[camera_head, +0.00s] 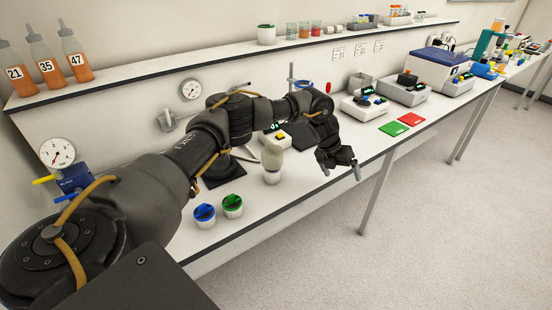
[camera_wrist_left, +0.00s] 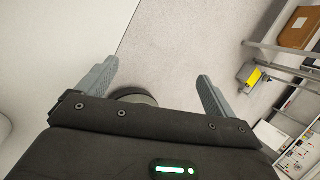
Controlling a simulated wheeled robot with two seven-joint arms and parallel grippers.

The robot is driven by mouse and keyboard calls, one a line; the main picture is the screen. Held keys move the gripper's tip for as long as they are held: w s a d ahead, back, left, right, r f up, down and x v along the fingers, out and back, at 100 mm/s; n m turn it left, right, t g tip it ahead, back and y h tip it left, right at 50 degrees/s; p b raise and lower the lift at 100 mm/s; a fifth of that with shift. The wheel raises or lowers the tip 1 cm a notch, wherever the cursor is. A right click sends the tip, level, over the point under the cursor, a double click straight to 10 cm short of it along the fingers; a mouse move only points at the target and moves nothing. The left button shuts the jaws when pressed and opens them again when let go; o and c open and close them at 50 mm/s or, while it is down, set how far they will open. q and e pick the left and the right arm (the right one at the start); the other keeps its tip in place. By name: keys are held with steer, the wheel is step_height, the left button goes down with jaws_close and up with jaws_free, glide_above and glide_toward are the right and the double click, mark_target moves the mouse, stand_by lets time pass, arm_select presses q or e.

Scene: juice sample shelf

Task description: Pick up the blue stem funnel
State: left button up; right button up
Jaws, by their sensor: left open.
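My left gripper (camera_head: 341,168) hangs beyond the bench's front edge region, fingers apart and empty. In the left wrist view its two grey fingers (camera_wrist_left: 158,75) are spread, with floor and a white surface beyond. No funnel is plain to see. A blue ring-like rim (camera_head: 302,84) shows behind my left wrist by a thin stand; I cannot tell if it is the funnel. A white cup-like piece with a blue top (camera_head: 204,215) stands near the bench's front edge, beside one with a green top (camera_head: 232,205). Both are well left of the gripper. My right gripper is not in view.
A pale rounded bottle-like thing (camera_head: 272,164) stands between the capped pieces and my gripper. Green (camera_head: 393,129) and red (camera_head: 411,119) mats lie right of it. Instruments (camera_head: 403,89) line the back. Numbered orange bottles (camera_head: 73,62) stand on the upper shelf. Floor is open in front.

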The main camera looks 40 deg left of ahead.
arm_select(q)
steer(key=s+a+r+m+y, duration=0.1)
steer(key=s+a+r+y, duration=0.1)
steer(key=a+r, duration=0.85)
steer(key=m+g+y, duration=0.1)
steer(key=g+y, duration=0.1)
steer(key=g, duration=0.1)
glide_toward(271, 162)
steer(key=w+a+f, duration=0.2)
steer(key=a, duration=0.1)
step_height(271, 162, down, 5)
steer(key=shift+r+p, duration=0.15)
steer(key=shift+p, duration=0.65)
steer(key=shift+w+f, duration=0.1)
steer(key=shift+f, duration=0.25)
steer(key=shift+d+f+p, duration=0.2)
steer(key=shift+f+p, duration=0.1)
steer(key=shift+p, duration=0.25)
steer(key=f, duration=0.1)
steer(key=f+p, duration=0.1)
steer(key=f, duration=0.1)
steer(key=shift+w+d+f+p, duration=0.1)
steer(key=shift+w+f+p, duration=0.15)
steer(key=shift+f+p, duration=0.1)
steer(key=shift+f, duration=0.45)
